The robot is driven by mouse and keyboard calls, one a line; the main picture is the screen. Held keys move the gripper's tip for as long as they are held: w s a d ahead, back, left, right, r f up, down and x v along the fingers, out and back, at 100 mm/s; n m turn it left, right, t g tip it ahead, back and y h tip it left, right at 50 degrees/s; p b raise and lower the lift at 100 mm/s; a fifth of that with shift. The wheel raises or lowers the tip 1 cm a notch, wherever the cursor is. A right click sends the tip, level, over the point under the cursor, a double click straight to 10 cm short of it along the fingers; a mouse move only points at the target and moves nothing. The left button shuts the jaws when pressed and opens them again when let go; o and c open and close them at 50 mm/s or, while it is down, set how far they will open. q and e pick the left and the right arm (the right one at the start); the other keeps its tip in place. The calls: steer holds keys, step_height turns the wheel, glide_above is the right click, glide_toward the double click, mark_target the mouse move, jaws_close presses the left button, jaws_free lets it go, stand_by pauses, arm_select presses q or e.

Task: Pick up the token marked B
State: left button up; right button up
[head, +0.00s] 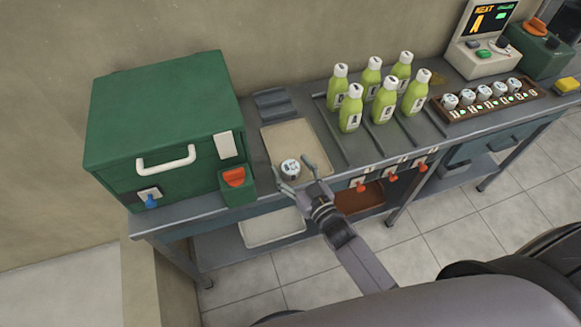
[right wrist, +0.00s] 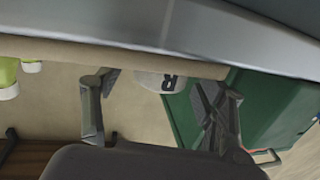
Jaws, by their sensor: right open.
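A white round token (head: 291,168) with dark marking lies in the beige tray (head: 290,134), near its front edge. The marking is too small to read in the head view. In the right wrist view the token (right wrist: 160,82) shows a dark letter that looks like a B, partly hidden behind the beige rim. My right gripper (head: 290,163) is open, with one finger on each side of the token. In the right wrist view the open fingers (right wrist: 162,90) have the token between them, slightly beyond. I cannot tell if they touch it. My left gripper is out of view.
A green box (head: 165,110) with a white handle stands left of the tray, with a small orange-topped unit (head: 236,185). Several green bottles (head: 351,110) stand to the right. A rack (head: 490,104) holds several more white tokens further right. Orange knobs (head: 362,186) line the counter's front.

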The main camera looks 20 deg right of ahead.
steer(key=shift+w+a, duration=0.15)
steer(key=shift+w, duration=0.4)
steer(key=shift+s, duration=0.1)
steer(key=c, duration=1.2)
